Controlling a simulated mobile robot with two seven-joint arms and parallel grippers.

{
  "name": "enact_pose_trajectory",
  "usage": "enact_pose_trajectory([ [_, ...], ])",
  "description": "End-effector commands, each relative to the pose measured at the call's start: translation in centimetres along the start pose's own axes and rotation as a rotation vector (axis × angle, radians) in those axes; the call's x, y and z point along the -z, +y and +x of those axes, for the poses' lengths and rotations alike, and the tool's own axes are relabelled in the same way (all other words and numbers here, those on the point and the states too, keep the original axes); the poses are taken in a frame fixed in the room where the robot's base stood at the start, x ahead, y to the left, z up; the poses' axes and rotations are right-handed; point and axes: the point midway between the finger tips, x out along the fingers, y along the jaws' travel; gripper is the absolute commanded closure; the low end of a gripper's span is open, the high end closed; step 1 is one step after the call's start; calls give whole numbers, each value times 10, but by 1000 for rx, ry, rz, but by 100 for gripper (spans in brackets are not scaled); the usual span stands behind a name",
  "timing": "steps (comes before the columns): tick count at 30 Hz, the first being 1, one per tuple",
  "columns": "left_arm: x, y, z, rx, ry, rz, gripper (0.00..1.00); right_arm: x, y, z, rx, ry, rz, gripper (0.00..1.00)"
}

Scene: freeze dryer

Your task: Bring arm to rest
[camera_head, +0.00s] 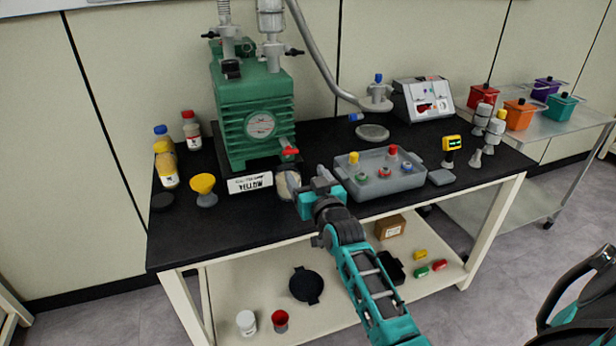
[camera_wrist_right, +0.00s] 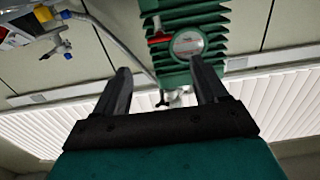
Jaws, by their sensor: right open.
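My right gripper (camera_head: 306,182) is in the middle of the head view, just in front of the green pump, at the front edge of the black-topped table (camera_head: 240,233). Its two fingers are spread apart, and in the right wrist view the gap between the fingertips (camera_wrist_right: 160,80) is empty. The green pump (camera_head: 240,95) with its round gauge also shows in the right wrist view (camera_wrist_right: 190,20), beyond the fingers. A round pale object (camera_head: 289,187) sits partly hidden behind the right gripper. My left gripper is not in view; a dark arm part shows at the right edge.
A grey tray (camera_head: 403,186) with several capped vials stands right of the gripper. A white label plate (camera_head: 250,183) and a yellow funnel (camera_head: 204,187) are to the left. Bottles (camera_head: 166,165) stand at the back left. A lower shelf (camera_head: 235,290) holds small items. A cart (camera_head: 560,130) stands right.

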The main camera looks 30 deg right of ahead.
Motion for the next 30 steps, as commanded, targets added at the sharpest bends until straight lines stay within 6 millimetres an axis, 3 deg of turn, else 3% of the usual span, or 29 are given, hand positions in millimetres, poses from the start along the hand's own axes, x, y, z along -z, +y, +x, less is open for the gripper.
enact_pose_trajectory([
  [20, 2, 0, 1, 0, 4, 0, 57, -4, -2, -3, 7, -9, -6, 28],
  [23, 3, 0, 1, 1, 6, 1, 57, -24, -9, -20, 35, -52, -32, 28],
  [25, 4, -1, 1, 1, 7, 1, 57, -47, -19, -43, 72, -107, -63, 28],
  [30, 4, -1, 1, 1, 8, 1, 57, -113, -53, -128, 202, -289, -132, 28],
])
